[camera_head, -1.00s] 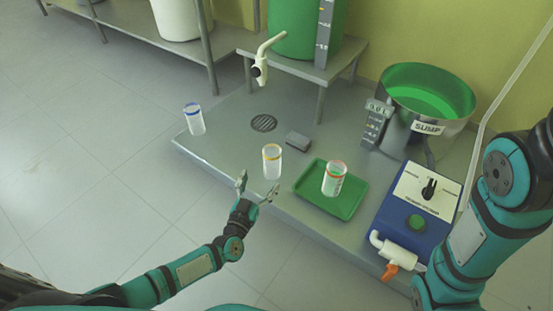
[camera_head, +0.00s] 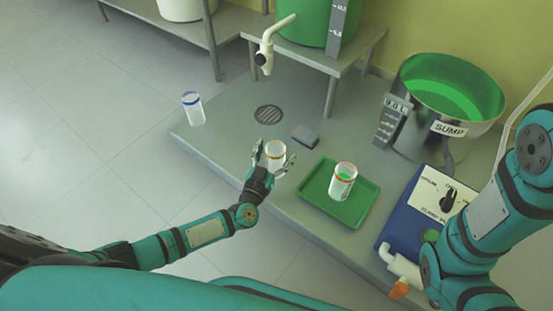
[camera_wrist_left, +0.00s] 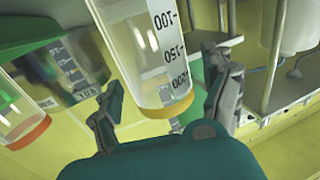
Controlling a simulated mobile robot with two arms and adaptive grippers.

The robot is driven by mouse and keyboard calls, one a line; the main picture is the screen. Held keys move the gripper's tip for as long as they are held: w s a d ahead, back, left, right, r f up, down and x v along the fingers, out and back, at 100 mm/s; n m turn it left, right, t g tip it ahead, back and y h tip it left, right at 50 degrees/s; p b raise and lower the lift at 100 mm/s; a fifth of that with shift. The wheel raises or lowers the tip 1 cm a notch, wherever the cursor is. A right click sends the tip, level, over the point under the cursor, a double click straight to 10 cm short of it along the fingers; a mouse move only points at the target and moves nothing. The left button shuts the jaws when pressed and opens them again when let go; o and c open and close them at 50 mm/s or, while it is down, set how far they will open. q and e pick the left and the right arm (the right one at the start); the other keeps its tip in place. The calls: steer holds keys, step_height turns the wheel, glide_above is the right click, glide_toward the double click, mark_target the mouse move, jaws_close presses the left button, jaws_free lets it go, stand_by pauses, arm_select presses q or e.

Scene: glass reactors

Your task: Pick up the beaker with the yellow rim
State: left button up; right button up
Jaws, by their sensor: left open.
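The clear beaker with the yellow rim (camera_head: 275,152) stands upright on the grey platform. My left gripper (camera_head: 272,163) is open, with its fingers on either side of the beaker in the head view. In the left wrist view the picture is upside down; the beaker (camera_wrist_left: 150,50), with volume marks and its yellow rim low in the frame, sits between the spread fingers of the left gripper (camera_wrist_left: 168,98). I cannot tell whether either finger touches the glass. My right arm shows at the right, but its gripper is out of view.
A blue-rimmed beaker (camera_head: 193,108) stands at the left. A small grey block (camera_head: 305,136), a drain (camera_head: 268,115), the sump (camera_head: 450,95) and a blue pump box (camera_head: 408,222) are nearby.

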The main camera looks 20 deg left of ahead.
arm_select(q)
steer(key=shift+s, duration=0.1)
steer(key=c, duration=1.7)
steer(key=shift+r, duration=0.1)
